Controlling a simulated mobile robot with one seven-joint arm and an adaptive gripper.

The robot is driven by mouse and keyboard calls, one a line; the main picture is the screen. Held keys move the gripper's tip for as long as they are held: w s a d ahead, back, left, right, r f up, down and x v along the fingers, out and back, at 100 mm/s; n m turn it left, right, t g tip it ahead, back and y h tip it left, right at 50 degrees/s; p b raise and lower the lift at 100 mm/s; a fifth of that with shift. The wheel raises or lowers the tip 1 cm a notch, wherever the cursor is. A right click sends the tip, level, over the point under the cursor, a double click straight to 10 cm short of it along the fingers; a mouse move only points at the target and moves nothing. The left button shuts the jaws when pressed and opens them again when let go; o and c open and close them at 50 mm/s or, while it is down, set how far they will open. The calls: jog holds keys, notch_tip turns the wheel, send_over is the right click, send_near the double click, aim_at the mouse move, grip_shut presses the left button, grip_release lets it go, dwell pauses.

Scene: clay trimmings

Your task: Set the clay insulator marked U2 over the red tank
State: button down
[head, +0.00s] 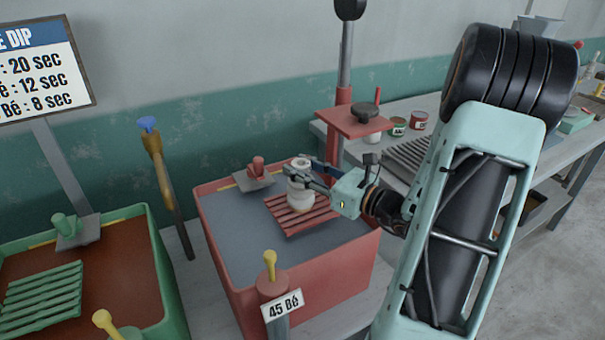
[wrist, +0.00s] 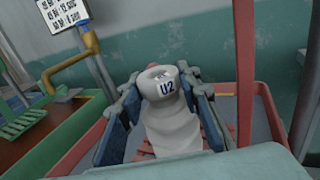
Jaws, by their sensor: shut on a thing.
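The white ribbed clay insulator (head: 300,194) is upright over the red tank (head: 225,277). In the wrist view the insulator (wrist: 172,130) shows a blue U2 mark near its top. My gripper (head: 303,175) is shut on it, with one blue-grey finger on each side in the wrist view (wrist: 168,95). The insulator's base is at or just above the red slatted rack (head: 325,217) in the tank; I cannot tell whether they touch. The tank holds a grey surface. A tag reading 45 Bé (head: 283,304) is at its front.
A green tank (head: 160,265) with brown contents and a green slatted rack (head: 40,302) stands at left. A brass pipe with a blue handle (head: 157,165) rises between the tanks. A red stand with a post (head: 344,90) is behind. A grey bench (head: 400,108) with cans is at right.

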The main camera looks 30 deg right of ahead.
jog(key=shift+r, duration=0.1)
jog(key=c, duration=1.4)
grip_release()
jog(key=shift+f, duration=0.2)
jog(key=shift+r, duration=0.1)
jog(key=shift+s+r, duration=0.1)
jog(key=shift+r, duration=0.05)
jog(key=v, duration=1.2)
